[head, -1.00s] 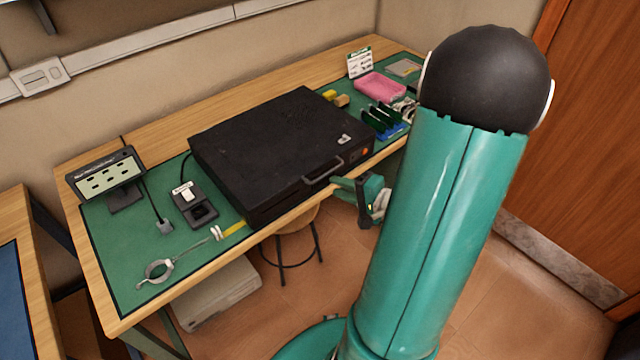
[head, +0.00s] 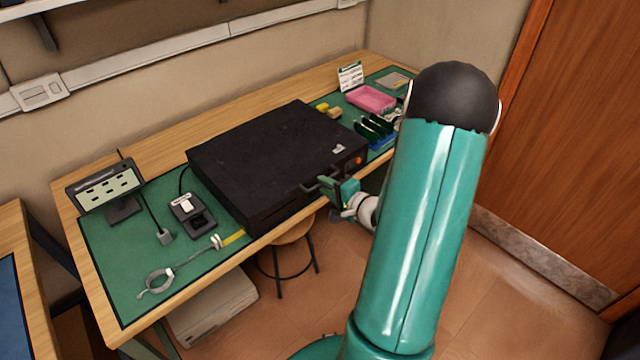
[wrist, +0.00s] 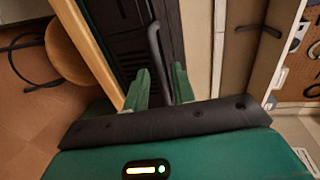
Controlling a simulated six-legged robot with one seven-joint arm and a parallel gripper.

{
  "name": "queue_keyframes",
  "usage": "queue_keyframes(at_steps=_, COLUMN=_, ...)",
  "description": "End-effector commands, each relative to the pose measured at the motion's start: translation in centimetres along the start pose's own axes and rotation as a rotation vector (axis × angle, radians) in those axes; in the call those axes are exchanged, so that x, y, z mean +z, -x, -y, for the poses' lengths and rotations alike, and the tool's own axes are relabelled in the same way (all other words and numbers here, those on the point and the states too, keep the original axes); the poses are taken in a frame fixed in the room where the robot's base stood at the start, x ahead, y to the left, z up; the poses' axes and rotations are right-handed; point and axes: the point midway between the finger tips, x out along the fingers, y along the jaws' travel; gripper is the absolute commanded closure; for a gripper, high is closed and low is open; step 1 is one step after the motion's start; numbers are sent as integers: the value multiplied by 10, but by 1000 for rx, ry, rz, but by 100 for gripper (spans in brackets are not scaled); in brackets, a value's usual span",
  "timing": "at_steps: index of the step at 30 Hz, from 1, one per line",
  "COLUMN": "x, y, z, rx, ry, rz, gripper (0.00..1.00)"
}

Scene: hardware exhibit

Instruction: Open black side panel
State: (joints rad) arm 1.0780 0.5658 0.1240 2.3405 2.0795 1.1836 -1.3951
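The black case (head: 270,150) lies on the green mat of the workbench, with its front side panel (head: 290,208) facing the bench's front edge. A dark bar handle (wrist: 155,50) stands out from that panel; it also shows in the head view (head: 312,187). My gripper (wrist: 160,88) is at the handle, its two green fingers apart with the handle between them. Whether either finger touches it I cannot tell. In the head view my gripper (head: 336,186) partly covers the handle's right end. The panel looks closed.
On the mat (head: 115,255) stand a small display (head: 103,187), a black device (head: 190,212) and a ring clamp (head: 157,281). A stool (head: 290,235) stands under the bench's front edge.

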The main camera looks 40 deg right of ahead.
Motion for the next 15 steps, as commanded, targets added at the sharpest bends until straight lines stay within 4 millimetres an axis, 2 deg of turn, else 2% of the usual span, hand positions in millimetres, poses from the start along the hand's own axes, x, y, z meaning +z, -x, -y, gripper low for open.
queue_keyframes(at_steps=3, x=1, y=-17, z=0, rx=0, ry=-1, rz=2, gripper=74)
queue_keyframes(at_steps=6, x=2, y=-25, z=0, rx=0, ry=-1, rz=0, gripper=74)
queue_keyframes(at_steps=15, x=2, y=-28, z=0, rx=0, ry=0, rz=0, gripper=74)
